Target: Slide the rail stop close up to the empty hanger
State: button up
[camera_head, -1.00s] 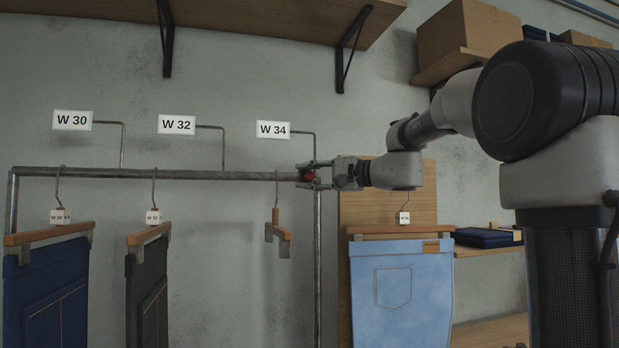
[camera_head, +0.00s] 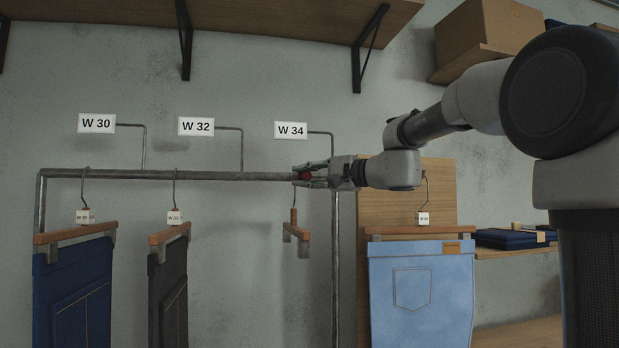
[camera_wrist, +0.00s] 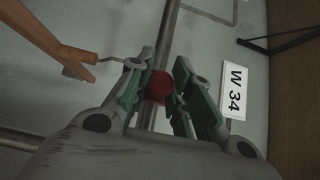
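The rail stop is a small red collar (camera_head: 304,176) on the grey horizontal rail (camera_head: 225,176), near its right end. It also shows in the wrist view (camera_wrist: 158,87). My gripper (camera_head: 306,174) reaches in from the right with one finger above and one below the rail, shut on the stop. The empty hanger (camera_head: 295,230), wooden with clips, hangs just left of the stop. In the wrist view its bar (camera_wrist: 50,38) and hook lie left of my fingers. The hook is close to the left finger; whether they touch I cannot tell.
Blue trousers (camera_head: 75,290) and dark trousers (camera_head: 170,300) hang further left. Light-blue jeans (camera_head: 420,295) hang right, before a wooden panel (camera_head: 405,205). Signs W 30, W 32 and W 34 (camera_head: 291,131) stand above the rail. A shelf (camera_head: 290,20) is overhead.

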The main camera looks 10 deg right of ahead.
jog(key=o, duration=0.4)
jog(key=v, duration=1.2)
